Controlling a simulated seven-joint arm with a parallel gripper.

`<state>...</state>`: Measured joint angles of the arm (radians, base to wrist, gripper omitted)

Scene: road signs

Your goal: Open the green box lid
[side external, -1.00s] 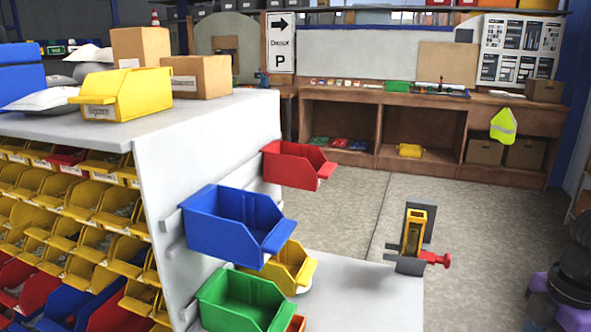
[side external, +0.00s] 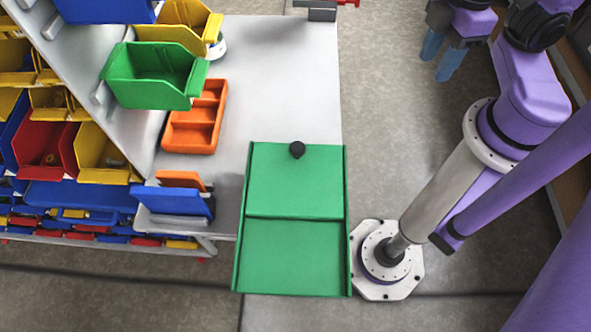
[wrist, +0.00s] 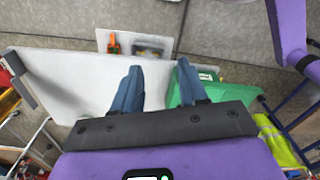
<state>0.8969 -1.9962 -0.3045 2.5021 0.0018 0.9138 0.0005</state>
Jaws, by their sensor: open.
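A black knob (side external: 297,150) stands on the far edge of the upper panel. No gap into the box shows. My gripper (side external: 440,65), with blue fingers, is at the top right, well apart from the box and empty. In the wrist view my gripper's fingers (wrist: 158,78) are spread with nothing between them. A green surface (wrist: 232,92) shows behind the right finger; I cannot tell if it is the box.
An orange divided tray (side external: 196,118) lies on the grey table (side external: 285,75). A green bin (side external: 150,78), a yellow bin (side external: 180,25) and a blue bin hang on the rack at left. A red-handled tool (side external: 322,10) is at the table's far edge. Bare table lies beyond the knob.

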